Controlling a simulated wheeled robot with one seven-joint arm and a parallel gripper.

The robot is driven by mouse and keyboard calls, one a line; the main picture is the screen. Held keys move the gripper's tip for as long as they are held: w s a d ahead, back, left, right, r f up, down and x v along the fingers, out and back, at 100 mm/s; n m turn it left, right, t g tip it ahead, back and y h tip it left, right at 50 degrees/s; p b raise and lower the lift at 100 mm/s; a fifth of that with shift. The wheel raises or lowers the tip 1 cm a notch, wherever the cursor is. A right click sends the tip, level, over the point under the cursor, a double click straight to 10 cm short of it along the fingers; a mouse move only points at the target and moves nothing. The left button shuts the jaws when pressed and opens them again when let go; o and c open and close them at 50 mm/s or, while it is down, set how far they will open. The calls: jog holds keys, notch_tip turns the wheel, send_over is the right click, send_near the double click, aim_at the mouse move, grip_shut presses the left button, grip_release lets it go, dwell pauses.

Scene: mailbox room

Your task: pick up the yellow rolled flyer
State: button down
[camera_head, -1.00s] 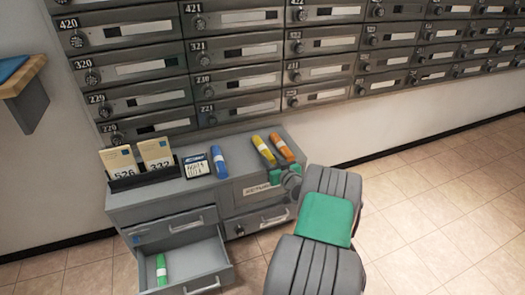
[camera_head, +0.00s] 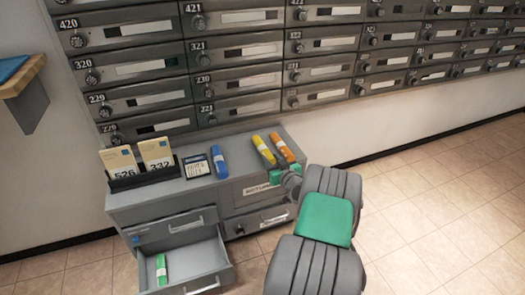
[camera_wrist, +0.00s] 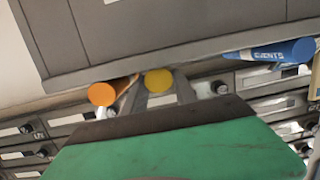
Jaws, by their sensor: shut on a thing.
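The yellow rolled flyer (camera_head: 263,149) lies on the right part of the grey cabinet top, its front end at my gripper (camera_head: 283,172). I cannot tell whether the flyer is clear of the cabinet top.
An orange rolled flyer (camera_head: 282,147) lies close to the right of the yellow one. A blue rolled flyer (camera_head: 219,162) lies to the left, beside a small label card (camera_head: 195,166) and a mail rack (camera_head: 143,179). An open drawer (camera_head: 205,260) holds a green flyer (camera_head: 161,270). Mailboxes (camera_head: 240,78) stand behind.

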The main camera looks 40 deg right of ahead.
jog(key=shift+r, duration=0.1)
jog(key=shift+r+p, duration=1.2)
jog(key=shift+r, duration=0.75)
jog(key=f+v, duration=0.1)
jog(key=v, duration=0.7)
jog(key=shift+f, duration=0.25)
jog(key=shift+s+a, duration=0.1)
